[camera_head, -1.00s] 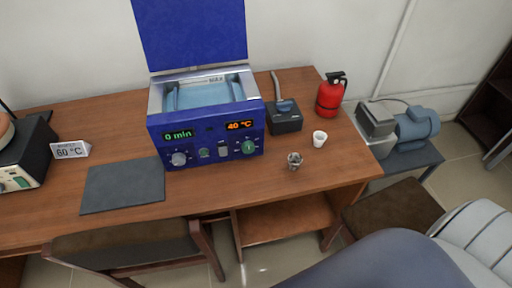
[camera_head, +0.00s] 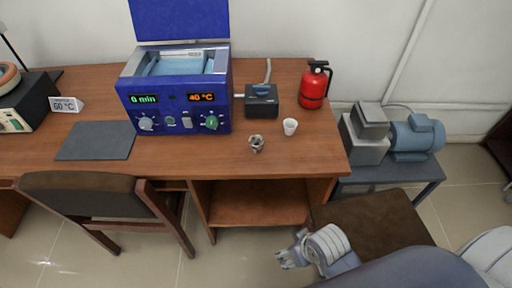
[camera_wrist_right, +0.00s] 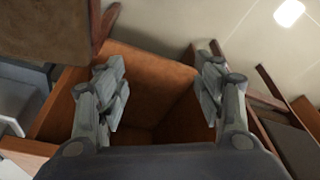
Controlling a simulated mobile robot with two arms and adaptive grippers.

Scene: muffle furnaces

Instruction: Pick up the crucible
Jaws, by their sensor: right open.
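A small white cup, which looks like the crucible (camera_head: 290,127), stands upright on the wooden table near its right front part. A small grey metallic piece (camera_head: 256,144) stands just left of it and nearer the front edge. My right gripper (camera_head: 288,258) is low in front of the table, well below and apart from the crucible. In the right wrist view my right gripper (camera_wrist_right: 165,92) has its fingers spread with nothing between them. The crucible does not show in that view. My left gripper is not in view.
A blue water bath (camera_head: 175,90) with an open lid, a dark box (camera_head: 262,101) and a red extinguisher (camera_head: 314,88) stand behind the crucible. A grey mat (camera_head: 95,141) lies left. Chairs (camera_head: 102,197) (camera_head: 372,221) stand in front. A blue pump (camera_head: 414,137) is at right.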

